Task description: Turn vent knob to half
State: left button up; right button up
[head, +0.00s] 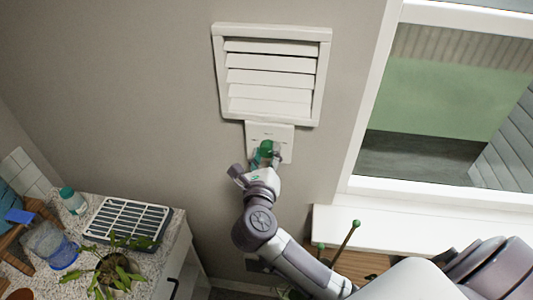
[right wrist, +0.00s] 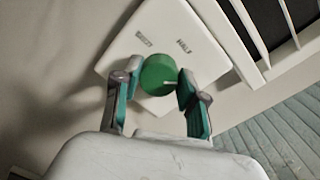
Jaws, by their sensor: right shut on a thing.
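The vent knob (head: 266,148) is a green round knob on a white plate (head: 285,136) below the white louvred vent (head: 270,75). My right gripper (head: 264,160) is at the knob, shut on it. In the right wrist view the knob (right wrist: 157,72) sits between the two fingertips of my right gripper (right wrist: 158,88). A small white mark shows on the knob's right side, beside the right finger. The plate (right wrist: 150,30) carries small labels; one seems to read HALF, the other is hard to read. My left gripper is not in view.
A window (head: 450,100) with a white sill (head: 420,225) is at the right. At the lower left a counter holds a slatted tray (head: 128,222), a potted plant (head: 112,270), a bottle (head: 73,201) and a clear jug (head: 50,245). The wall around the plate is clear.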

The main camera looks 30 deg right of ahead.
jog(key=n, duration=0.4)
jog(key=shift+n, duration=0.3)
jog(key=n, duration=0.4)
jog(key=shift+a+f+g, duration=0.1)
jog(key=shift+g, duration=0.2)
jog(key=shift+n, duration=0.4)
jog(key=o, duration=1.1)
jog(key=shift+o, duration=0.2)
jog(key=v, duration=1.2)
jog(key=shift+f, duration=0.15)
